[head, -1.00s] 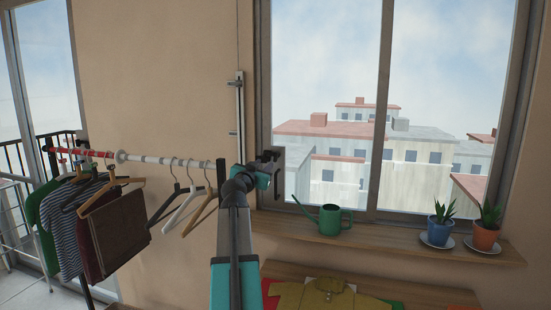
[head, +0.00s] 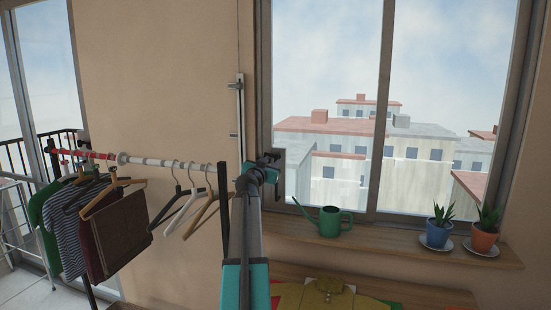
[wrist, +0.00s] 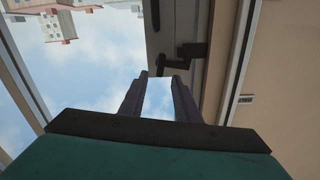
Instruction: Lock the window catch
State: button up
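The window catch (wrist: 190,51) is a small dark lever on the grey window frame, seen close up in the wrist view. Its short arm reaches left to just beyond my fingertips. My gripper (wrist: 161,77) is open, with a clear gap between its two dark fingers, and holds nothing. Whether the fingertips touch the lever I cannot tell. In the head view my gripper (head: 268,160) is at the left edge of the window (head: 325,60), and my arm and gripper partly hide the catch there.
A clothes rail (head: 165,161) with hangers and garments stands left of my arm. A green watering can (head: 330,221) and two potted plants (head: 440,228) (head: 485,238) stand on the wooden sill (head: 385,236). Folded clothes (head: 325,296) lie below it.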

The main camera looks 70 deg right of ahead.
aim_at(276, 158)
jog(key=shift+w+d+p, duration=0.15)
jog(key=shift+d+p, duration=0.75)
jog(key=shift+d, duration=2)
grip_shut()
